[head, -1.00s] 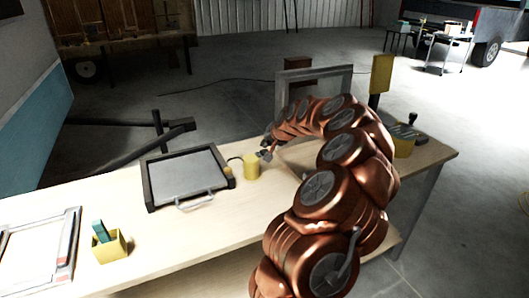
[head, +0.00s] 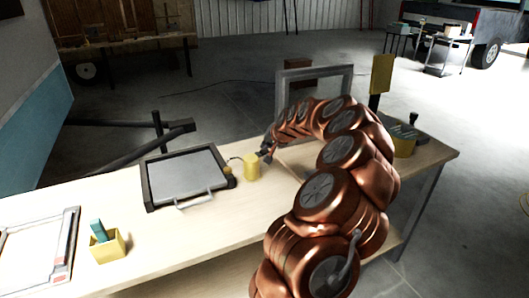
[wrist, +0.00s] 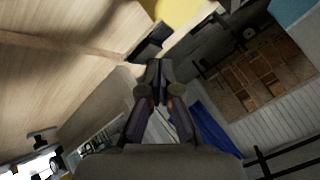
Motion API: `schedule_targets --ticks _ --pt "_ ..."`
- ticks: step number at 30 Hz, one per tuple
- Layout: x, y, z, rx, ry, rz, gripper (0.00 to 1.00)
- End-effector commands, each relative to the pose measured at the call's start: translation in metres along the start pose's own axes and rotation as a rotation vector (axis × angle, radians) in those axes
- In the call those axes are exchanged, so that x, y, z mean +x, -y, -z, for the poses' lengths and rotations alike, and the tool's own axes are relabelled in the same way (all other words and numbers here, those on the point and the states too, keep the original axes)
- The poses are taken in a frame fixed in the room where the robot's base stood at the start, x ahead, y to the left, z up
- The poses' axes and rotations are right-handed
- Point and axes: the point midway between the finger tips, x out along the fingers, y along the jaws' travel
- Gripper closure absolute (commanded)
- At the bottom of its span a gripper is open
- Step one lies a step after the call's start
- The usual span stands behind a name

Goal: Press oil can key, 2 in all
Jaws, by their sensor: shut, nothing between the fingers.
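The yellow oil can (head: 252,168) stands on the light wooden bench, with a thin dark spout reaching left toward the framed panel. In the wrist view its yellow body (wrist: 175,9) shows only in part, cut off at the top edge. A dark block (wrist: 147,43), perhaps the oil can key, sits between the can and my fingertips; I cannot tell whether it is pressed. My gripper (head: 265,153) is shut and empty at the can's upper right side. In the wrist view my gripper (wrist: 154,73) has its fingertips together just below the dark block; contact is unclear.
A dark-framed grey panel (head: 184,174) with a handle lies left of the can. A small yellow box (head: 109,247) holding a teal item is at the front left. A grey upright frame (head: 314,72) stands behind my arm. Bare bench (head: 205,229) lies in front.

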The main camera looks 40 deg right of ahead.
Motion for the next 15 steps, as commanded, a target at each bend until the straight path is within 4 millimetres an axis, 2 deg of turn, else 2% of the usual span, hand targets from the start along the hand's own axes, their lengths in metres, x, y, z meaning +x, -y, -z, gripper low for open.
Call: schedule_targets --ticks 15 --pt "0.0035 -0.0027 -0.0025 0.0 0.0 0.0 1.0"
